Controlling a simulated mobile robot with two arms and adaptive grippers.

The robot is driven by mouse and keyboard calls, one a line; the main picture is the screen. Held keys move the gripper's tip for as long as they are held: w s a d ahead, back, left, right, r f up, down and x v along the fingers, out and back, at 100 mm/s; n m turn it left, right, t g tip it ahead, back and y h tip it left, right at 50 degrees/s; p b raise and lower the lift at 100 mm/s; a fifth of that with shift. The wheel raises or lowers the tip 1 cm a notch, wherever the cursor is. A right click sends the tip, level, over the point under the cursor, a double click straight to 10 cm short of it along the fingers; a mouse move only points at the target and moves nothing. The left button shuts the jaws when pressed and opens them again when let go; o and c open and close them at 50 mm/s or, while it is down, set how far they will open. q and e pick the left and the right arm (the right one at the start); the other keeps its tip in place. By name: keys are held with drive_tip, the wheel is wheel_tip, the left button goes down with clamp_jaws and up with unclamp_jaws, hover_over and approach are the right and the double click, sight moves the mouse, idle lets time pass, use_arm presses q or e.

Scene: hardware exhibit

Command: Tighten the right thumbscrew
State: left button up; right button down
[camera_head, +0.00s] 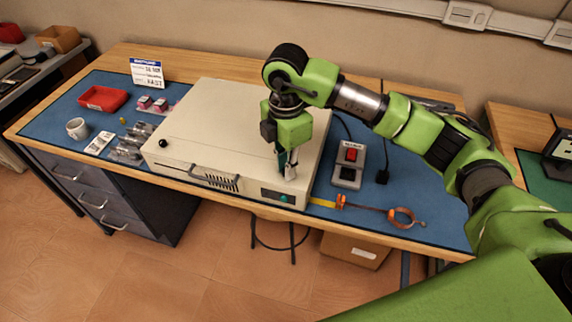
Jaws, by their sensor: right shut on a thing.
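The cream equipment case (229,120) lies flat on the blue bench mat. The left thumbscrew, a black knob (163,143), stands on its top near the front left corner. My right gripper (288,176) points down at the front right corner of the case top. Its fingers are shut on the right thumbscrew, which they hide almost wholly, so its turn and height cannot be told. My left gripper is not in view.
A grey switch box (348,167) with a red rocker and an orange clamp (402,217) lie right of the case. A red tray (103,98), white mug (77,128) and small glass parts (131,142) lie left. A white sign (146,72) stands behind.

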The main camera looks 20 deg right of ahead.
drive_tip(key=shift+r, duration=0.1)
idle(0.3)
drive_tip(key=c, duration=2)
unclamp_jaws()
wheel_tip(320, 180, up, 12)
drive_tip(key=shift+f, duration=0.1)
